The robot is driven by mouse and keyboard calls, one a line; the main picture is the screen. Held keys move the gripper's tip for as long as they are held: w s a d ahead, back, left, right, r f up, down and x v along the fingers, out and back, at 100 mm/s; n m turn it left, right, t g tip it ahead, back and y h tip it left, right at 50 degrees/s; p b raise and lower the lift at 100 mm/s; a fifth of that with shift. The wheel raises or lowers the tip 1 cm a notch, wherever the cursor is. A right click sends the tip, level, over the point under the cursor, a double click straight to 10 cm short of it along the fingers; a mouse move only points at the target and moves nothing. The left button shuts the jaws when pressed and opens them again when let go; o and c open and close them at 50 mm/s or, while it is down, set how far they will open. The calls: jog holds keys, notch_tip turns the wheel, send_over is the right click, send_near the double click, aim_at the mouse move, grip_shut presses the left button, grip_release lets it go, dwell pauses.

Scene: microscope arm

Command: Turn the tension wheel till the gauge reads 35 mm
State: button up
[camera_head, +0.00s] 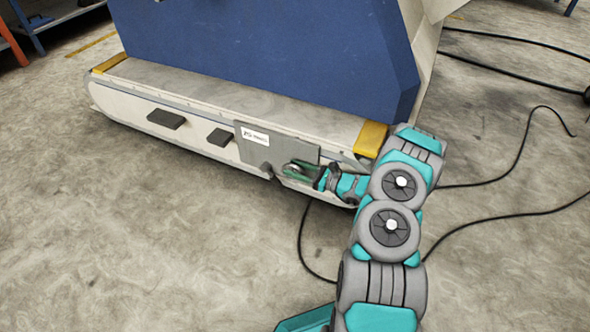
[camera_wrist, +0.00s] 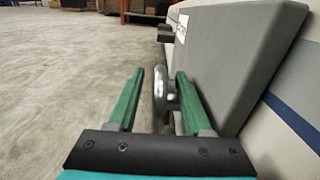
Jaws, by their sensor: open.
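The tension wheel (camera_wrist: 160,90) is a small grey metal ring on the side of the machine. In the wrist view it shows between the two green fingers of my gripper (camera_wrist: 161,74), which are open, one on each side of it. The right finger is close to the wheel; I cannot tell if it touches. In the head view my gripper (camera_head: 294,169) is at the machine's lower side, by the grey plate (camera_head: 277,146), and the wheel there is mostly hidden. I cannot make out the gauge or any reading in either view.
The machine's long pale base (camera_head: 215,98) carries a blue housing (camera_head: 260,45), yellow end blocks (camera_head: 370,138) and dark side blocks (camera_head: 166,119). A grey panel (camera_wrist: 235,70) stands close right of my fingers. Black cables (camera_head: 520,216) lie on the floor. The floor left is clear.

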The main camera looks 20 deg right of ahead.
jog(key=shift+c, duration=0.2)
grip_shut()
dwell(0.5)
